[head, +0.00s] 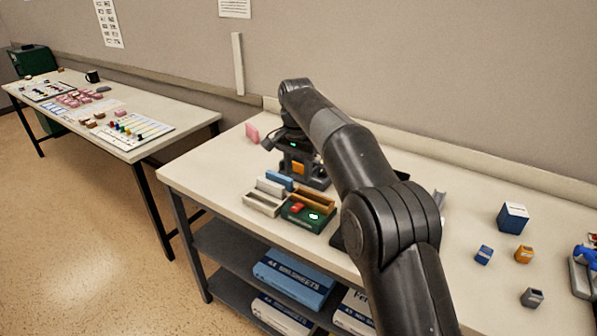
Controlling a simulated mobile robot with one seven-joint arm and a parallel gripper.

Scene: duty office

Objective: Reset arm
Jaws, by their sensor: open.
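My arm reaches from the bottom of the head view up over the near table (240,194). My gripper (283,147) is at the far end of the arm, over the left part of that table. It is open, and its fingers are partly hidden by the wrist and hard to make out. A dark stand with an orange part (298,168) is just below and right of the gripper. I cannot tell whether they touch. I see nothing held in the gripper.
A green box (303,219), a white tray (264,203) and a wooden tray (314,199) stand in front of the gripper. A pink block (252,132) is left of it. Blue (484,255), orange (523,254) and grey (532,297) blocks lie right. A second table (190,122) stands left.

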